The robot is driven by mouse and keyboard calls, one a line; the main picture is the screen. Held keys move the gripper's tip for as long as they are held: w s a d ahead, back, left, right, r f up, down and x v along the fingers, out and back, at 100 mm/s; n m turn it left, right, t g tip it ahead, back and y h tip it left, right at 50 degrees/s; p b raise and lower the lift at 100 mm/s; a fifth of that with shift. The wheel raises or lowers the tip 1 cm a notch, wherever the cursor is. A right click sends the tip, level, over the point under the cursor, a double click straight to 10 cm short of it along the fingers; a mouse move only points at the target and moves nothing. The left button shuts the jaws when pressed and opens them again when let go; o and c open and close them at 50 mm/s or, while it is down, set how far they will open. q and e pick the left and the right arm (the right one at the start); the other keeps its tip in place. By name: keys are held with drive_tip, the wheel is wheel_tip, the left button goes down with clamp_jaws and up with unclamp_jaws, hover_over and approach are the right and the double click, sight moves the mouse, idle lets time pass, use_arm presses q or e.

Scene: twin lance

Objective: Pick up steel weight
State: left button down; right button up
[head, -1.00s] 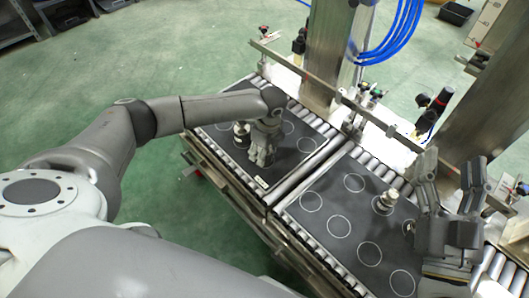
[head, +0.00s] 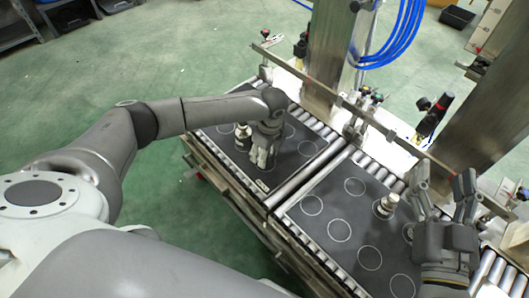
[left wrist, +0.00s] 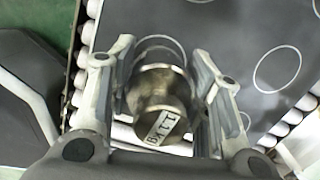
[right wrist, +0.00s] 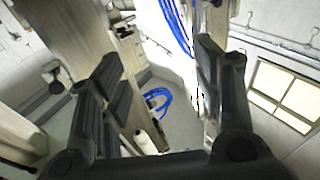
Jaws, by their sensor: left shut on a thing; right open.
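The steel weight (left wrist: 160,95), a shiny cylinder with a white "1.1 kg" label, sits between the fingers of my left gripper (left wrist: 163,90) in the left wrist view. In the head view the left gripper (head: 262,155) is low over the left mat, and a weight (head: 243,137) shows at its left side. The left gripper is shut on the steel weight; whether its base touches the mat is unclear. A second weight (head: 385,206) stands on the right mat. My right gripper (head: 444,190) is open and empty, to the right of that weight; the right wrist view shows the gap (right wrist: 155,85).
The left mat (head: 292,163) and the right mat (head: 320,228), both dark with white circles, lie on roller conveyors. A metal rail (head: 340,97) with fittings runs behind them, with steel columns (head: 327,60) and blue hoses (head: 395,40). Green floor lies at the left.

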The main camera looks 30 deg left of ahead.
use_arm(q)
drive_tip(key=r, duration=0.1)
drive_tip(key=r+p, duration=0.1)
drive_tip(key=r, duration=0.1)
drive_tip(key=shift+s+d+r+p, duration=0.1)
drive_tip(key=shift+s+r+p, duration=0.05)
drive_tip(key=shift+s+p, duration=0.15)
use_arm(e)
drive_tip(key=s+d+f+g+h+p, duration=0.1)
drive_tip(key=s+d+f+g+h, duration=0.15)
drive_tip(key=f+g, duration=0.35)
drive_tip(key=s+d+f+g+h+p, duration=0.1)
drive_tip(key=s+f+g, duration=0.2)
drive_tip(key=f, duration=0.5)
use_arm(q)
drive_tip(key=s+d+r+p, duration=0.3)
drive_tip(key=s+r, duration=0.6)
drive_tip(key=s, duration=0.4)
drive_tip(key=shift+d+p, duration=0.2)
drive_tip(key=shift+p, duration=0.35)
use_arm(e)
drive_tip(key=s+d+f+g, duration=0.1)
drive_tip(key=s+d+g, duration=0.1)
drive_tip(key=s, duration=0.3)
drive_tip(key=s+d+f+g+h, duration=0.1)
drive_tip(key=s+f+g, duration=0.1)
drive_tip(key=s+g, duration=0.2)
drive_tip(key=shift+s+d+f+m+g, duration=0.15)
drive_tip(key=shift+s+d+m+g, duration=0.2)
drive_tip(key=shift+s, duration=0.85)
